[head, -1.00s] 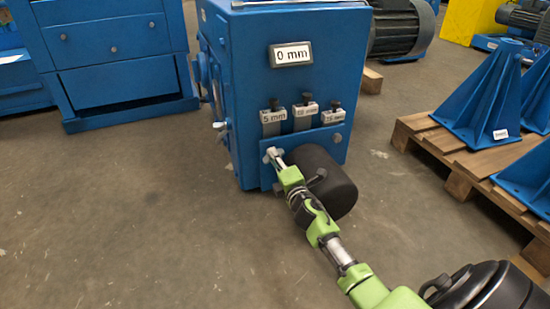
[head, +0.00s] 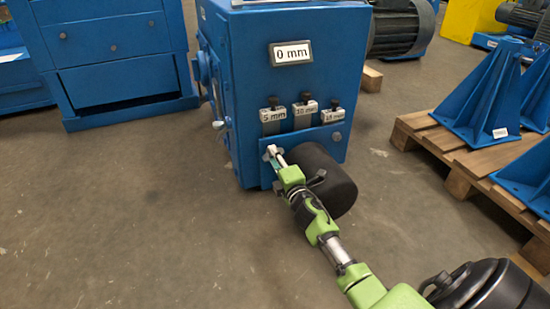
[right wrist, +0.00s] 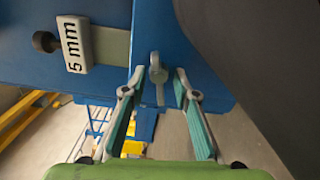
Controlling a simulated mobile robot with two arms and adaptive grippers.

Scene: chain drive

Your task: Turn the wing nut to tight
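The wing nut (right wrist: 157,72) is a small grey fitting on the lower corner of the blue machine's front panel. In the right wrist view its wing looks upright, with a gap on each side to my fingers. My right gripper (right wrist: 158,82) is open, with its two teal-padded fingers on either side of the wing nut. In the head view my right gripper (head: 273,153) is at the panel's lower left and mostly covers the nut. My left gripper is not in view.
The blue machine (head: 236,110) carries a "0 mm" sign (head: 290,53) and three labelled slides, including "5 mm" (right wrist: 75,45). A dark cylinder (head: 325,180) sits close to my right gripper. A wooden pallet (head: 470,165) with blue brackets stands right. The floor at left is clear.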

